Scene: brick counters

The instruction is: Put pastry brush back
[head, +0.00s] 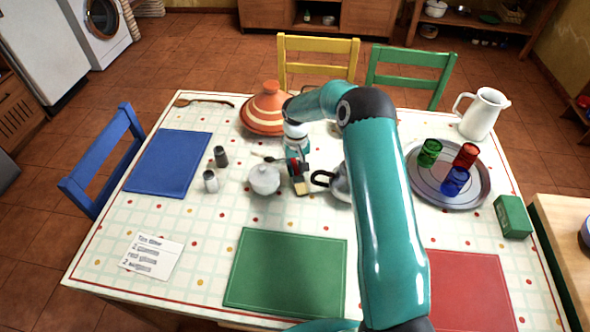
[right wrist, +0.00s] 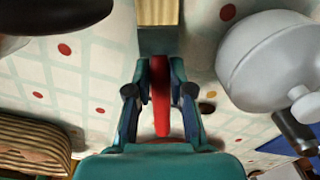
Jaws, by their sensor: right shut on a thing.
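My right gripper (head: 297,172) reaches down over the middle of the table, between a white lidded bowl and a kettle. It is shut on a narrow red thing with a tan end (head: 302,189), which looks like the pastry brush. In the right wrist view the red part (right wrist: 161,95) stands between the two fingers (right wrist: 160,105), and the tan end (right wrist: 157,38) points to the top edge. I cannot tell whether the tan end touches the cloth. My left gripper is not in view.
The lidded bowl (head: 264,180) is close on the left, the kettle (head: 340,186) close on the right, partly hidden by my arm. An orange tagine (head: 266,112) stands behind. A tray (head: 445,197) holds cups. Green (head: 285,275), blue (head: 168,163) and red (head: 470,290) mats lie flat.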

